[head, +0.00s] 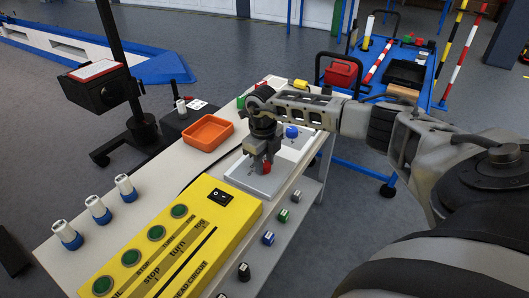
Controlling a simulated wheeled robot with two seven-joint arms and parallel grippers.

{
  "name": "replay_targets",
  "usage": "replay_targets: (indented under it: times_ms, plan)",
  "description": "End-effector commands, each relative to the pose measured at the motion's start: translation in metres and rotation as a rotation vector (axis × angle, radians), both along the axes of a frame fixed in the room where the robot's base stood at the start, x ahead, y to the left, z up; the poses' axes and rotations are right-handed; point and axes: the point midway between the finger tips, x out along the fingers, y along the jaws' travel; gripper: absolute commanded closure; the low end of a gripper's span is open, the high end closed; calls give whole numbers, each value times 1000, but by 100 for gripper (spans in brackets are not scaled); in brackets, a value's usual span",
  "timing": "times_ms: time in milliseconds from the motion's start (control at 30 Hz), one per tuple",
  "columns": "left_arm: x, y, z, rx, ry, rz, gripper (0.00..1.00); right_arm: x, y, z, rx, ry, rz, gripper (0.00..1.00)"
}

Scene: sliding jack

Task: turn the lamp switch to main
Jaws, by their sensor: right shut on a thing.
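A white switch panel (235,181) lies on the table behind the yellow control box. A red knob (266,169) stands on it, and a blue knob (291,131) sits farther back on the same panel. My right gripper (263,167) reaches down from the right and is shut on the red knob, which is partly hidden by the fingers. Labels around the knobs are too small to read, so I cannot tell which one is the lamp switch or where it points. My left gripper is not in view.
A blue cart (400,62) with a red toolbox (342,74) is at back right.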

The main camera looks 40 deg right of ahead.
Motion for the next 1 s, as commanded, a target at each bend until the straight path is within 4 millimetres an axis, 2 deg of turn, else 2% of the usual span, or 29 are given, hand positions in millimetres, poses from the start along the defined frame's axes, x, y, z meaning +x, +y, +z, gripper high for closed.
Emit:
replay_targets:
  times_ms: [100,133,200,567,767,1000]
  plan:
    - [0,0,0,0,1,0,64,2,-1,2,-1,-6,-5,90]
    - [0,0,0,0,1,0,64,2,-1,2,-1,-6,-4,58]
    - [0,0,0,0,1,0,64,1,-1,2,-1,-5,-4,45]
    - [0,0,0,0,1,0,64,1,0,6,0,-3,-1,45]
    - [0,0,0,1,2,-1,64,1,1,40,0,-7,-2,45]
    - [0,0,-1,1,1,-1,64,1,4,99,0,-9,-2,45]
